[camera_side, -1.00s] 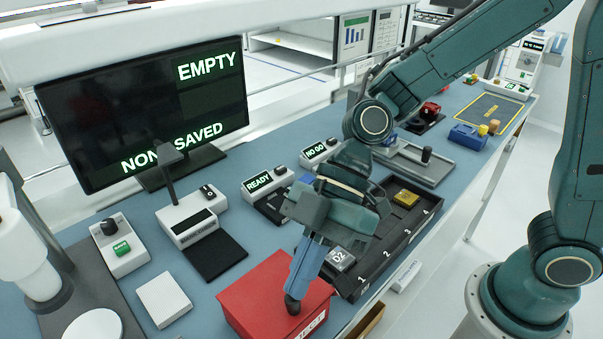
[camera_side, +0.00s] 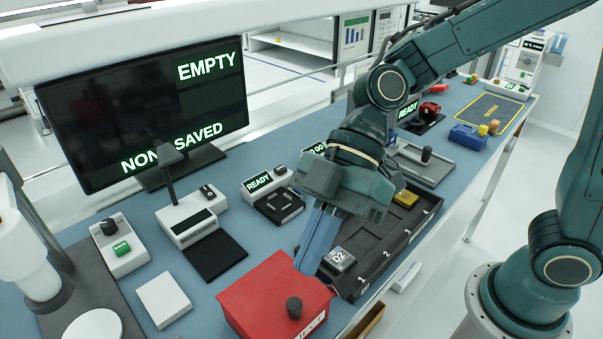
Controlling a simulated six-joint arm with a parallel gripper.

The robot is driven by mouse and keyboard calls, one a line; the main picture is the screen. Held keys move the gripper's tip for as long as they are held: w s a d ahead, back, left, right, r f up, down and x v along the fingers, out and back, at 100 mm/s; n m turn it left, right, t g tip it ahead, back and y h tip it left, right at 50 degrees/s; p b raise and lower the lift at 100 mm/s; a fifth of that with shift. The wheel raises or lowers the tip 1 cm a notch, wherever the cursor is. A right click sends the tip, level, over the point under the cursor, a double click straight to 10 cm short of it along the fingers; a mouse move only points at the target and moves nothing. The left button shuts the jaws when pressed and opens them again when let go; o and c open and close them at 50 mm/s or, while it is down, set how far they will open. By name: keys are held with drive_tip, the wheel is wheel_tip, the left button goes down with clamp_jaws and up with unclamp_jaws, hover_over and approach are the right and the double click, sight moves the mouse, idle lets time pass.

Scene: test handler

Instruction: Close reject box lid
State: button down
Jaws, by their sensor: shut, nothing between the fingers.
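The red reject box (camera_side: 262,297) stands at the front edge of the bench, at the lower middle of the side view. Its red lid lies flat across the top and looks closed. A dark round knob (camera_side: 294,308) stands up from the lid. My gripper (camera_side: 306,268) points down, just above and behind the box's right back corner. Its blue fingers are together and hold nothing. The fingertips are apart from the knob; whether they touch the lid edge I cannot tell.
A dark tray (camera_side: 392,262) with numbered slots lies right of the box, holding a grey block marked DZ (camera_side: 338,258) and a yellow block (camera_side: 405,198). A white block (camera_side: 164,299) and a black pad (camera_side: 215,255) lie to the left. A monitor (camera_side: 140,110) stands behind.

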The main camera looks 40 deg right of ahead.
drive_tip(key=s+v, duration=0.1)
drive_tip(key=v, duration=0.7)
drive_tip(key=shift+r, duration=0.15)
drive_tip(key=shift+d, duration=0.2)
drive_tip(key=s+d+f+m+t+h, duration=0.1)
drive_tip(key=s+d+m+t+h, duration=0.2)
drive_tip(key=d+m, duration=0.5)
drive_tip(key=s+d+m+t+h, duration=0.2)
drive_tip(key=d+m+t+h, duration=0.2)
drive_tip(key=d+m, duration=0.5)
drive_tip(key=d+h, duration=0.2)
drive_tip(key=d, duration=0.2)
drive_tip(key=shift+s+f, duration=0.35)
drive_tip(key=shift+f, duration=0.05)
